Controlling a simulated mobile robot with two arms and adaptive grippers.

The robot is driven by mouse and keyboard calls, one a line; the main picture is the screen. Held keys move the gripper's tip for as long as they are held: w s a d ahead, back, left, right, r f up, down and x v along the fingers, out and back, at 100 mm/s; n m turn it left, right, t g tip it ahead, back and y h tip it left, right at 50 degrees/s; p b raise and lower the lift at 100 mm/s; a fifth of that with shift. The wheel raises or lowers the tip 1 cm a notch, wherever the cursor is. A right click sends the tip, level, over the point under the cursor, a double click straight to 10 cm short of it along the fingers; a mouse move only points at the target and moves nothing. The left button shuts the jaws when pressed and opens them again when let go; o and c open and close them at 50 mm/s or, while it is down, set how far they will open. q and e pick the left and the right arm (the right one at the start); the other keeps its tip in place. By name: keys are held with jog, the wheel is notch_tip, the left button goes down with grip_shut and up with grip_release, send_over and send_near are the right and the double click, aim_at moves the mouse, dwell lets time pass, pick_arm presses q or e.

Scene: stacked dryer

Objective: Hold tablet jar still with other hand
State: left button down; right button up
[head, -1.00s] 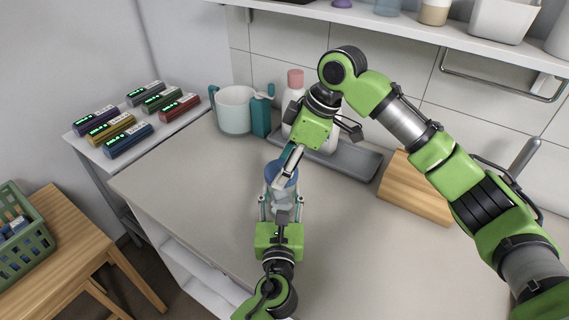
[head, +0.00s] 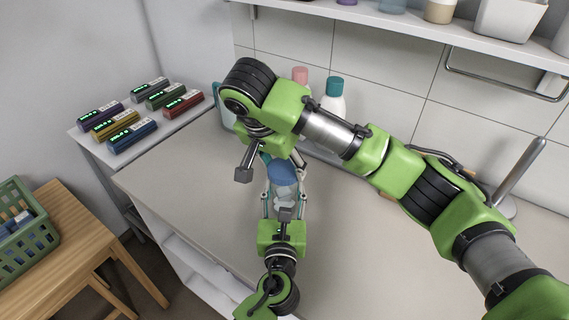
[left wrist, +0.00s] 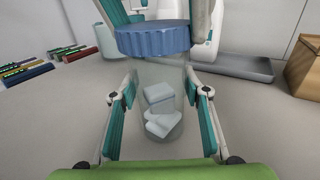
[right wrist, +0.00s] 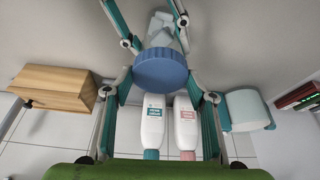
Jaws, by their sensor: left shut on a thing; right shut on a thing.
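The tablet jar (left wrist: 160,112) is clear, with white tablets (left wrist: 160,124) inside. It stands upright on the counter. Its ribbed blue lid (left wrist: 153,38) is at the top; I cannot tell whether it is seated or slightly raised. My left gripper (head: 284,196) is shut on the jar body, one finger on each side. My right gripper (right wrist: 160,72) is shut on the lid from above, and the lid shows between its fingers in the right wrist view. In the head view the right wrist partly hides the lid.
White bottles with pink (head: 300,74) and teal (head: 334,86) caps stand behind at the wall. Several coloured display boxes (head: 130,134) sit on the left side table. The counter's front is clear.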

jog(key=m+g+h, duration=0.1)
jog(key=m, duration=0.3)
jog(key=shift+w+a+r, duration=0.1)
jog(key=shift+w, duration=0.05)
jog(key=m, duration=0.2)
jog(key=m+g+h, duration=0.1)
jog(key=m, duration=0.1)
jog(key=shift+w+a+m+g, duration=0.1)
jog(key=shift+m+g, duration=0.2)
jog(key=m+g, duration=0.1)
jog(key=m, duration=0.2)
jog(key=shift+w+m, duration=0.1)
jog(key=shift+m, duration=0.2)
jog(key=m, duration=0.1)
jog(key=m+g, duration=0.1)
jog(key=m, duration=0.1)
jog(key=shift+w+m+g, duration=0.3)
jog(key=shift+s+m+g, duration=0.1)
jog(key=shift+m+g, duration=0.2)
jog(key=shift+m, duration=0.4)
jog(key=o, duration=0.8)
jog(key=shift+c, duration=0.2)
